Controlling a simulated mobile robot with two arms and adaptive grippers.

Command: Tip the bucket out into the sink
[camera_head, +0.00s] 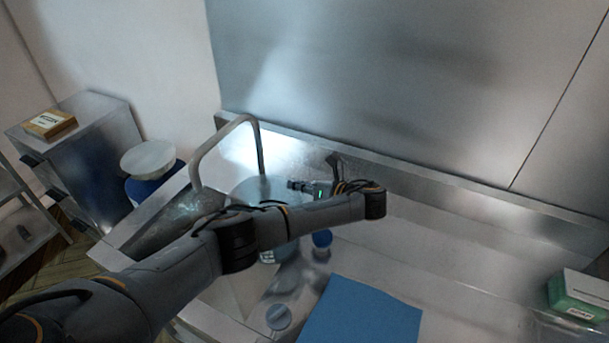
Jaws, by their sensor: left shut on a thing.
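The sink (135,240) is a metal basin at the left end of the steel counter, with a tall arched grey tap (222,139) over it. A grey round vessel, which looks like the bucket (250,190), is at the sink's right side, partly hidden behind my left arm. My left gripper (292,186) reaches back leftward from the wrist to the vessel's right side and is shut on it. The exact grip and the bucket's contents cannot be made out. My right gripper is not in view.
A blue-topped item (322,239) and a small round grey item (278,317) stand on the counter near a blue mat (360,315). A green and white box (580,295) is far right. A blue bin with a pale lid (148,158) stands left of the sink. A steel wall closes the back.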

